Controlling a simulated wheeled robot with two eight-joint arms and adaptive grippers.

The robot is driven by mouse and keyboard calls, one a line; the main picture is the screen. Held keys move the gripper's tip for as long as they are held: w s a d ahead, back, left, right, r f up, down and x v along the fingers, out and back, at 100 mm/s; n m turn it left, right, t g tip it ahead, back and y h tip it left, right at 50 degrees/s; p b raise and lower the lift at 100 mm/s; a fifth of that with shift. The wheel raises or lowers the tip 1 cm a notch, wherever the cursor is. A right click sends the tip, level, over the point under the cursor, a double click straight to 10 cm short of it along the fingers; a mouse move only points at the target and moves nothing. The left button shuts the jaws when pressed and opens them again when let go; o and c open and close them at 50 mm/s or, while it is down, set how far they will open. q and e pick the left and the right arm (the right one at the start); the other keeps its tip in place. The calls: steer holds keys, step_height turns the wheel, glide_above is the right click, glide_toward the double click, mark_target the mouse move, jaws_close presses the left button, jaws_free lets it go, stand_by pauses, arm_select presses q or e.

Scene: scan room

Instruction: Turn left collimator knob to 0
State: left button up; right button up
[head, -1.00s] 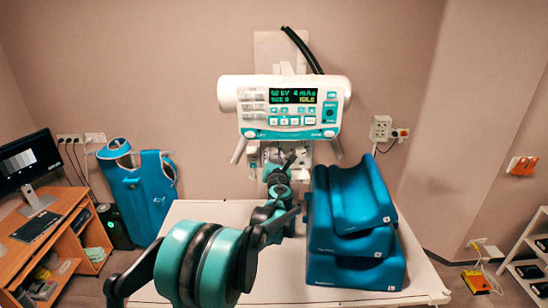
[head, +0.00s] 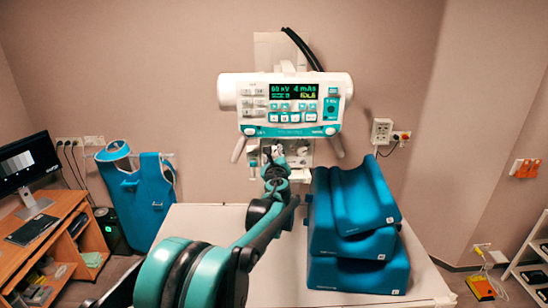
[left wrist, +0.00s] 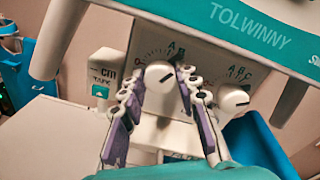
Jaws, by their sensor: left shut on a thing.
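The left collimator knob (left wrist: 156,87) is a white round knob with a dark pointer line, on a white panel with a dial scale. Its pointer slants to the right; I cannot read the exact setting. My left gripper (left wrist: 162,100) has its purple-padded fingers on either side of this knob and is shut on it. In the head view my left gripper (head: 273,156) is at the collimator under the tube head, and the knob is too small to make out. The right collimator knob (left wrist: 233,98) sits beside it, untouched. My right gripper is not in view.
The white X-ray unit (head: 290,78) with a lit display hangs above, with a handle on each side. Blue foam cushions (head: 350,245) are stacked on the white table (head: 205,215), right of my arm. A desk (head: 60,225) and a blue apron (head: 140,205) stand left.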

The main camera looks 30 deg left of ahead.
arm_select(q)
steer(key=n+b, duration=0.1)
steer(key=n, duration=0.5)
steer(key=n+b, duration=0.2)
steer(key=n, duration=0.5)
steer(key=n+h+b, duration=0.1)
steer(key=n, duration=0.5)
steer(key=shift+s+a+f+t, duration=0.1)
steer(key=shift+f+t, duration=0.15)
steer(key=shift+t, duration=0.15)
steer(key=shift+n+b, duration=0.45)
steer(key=shift+n, duration=1.85)
steer(key=o, duration=1.2)
steer(key=shift+c, duration=0.2)
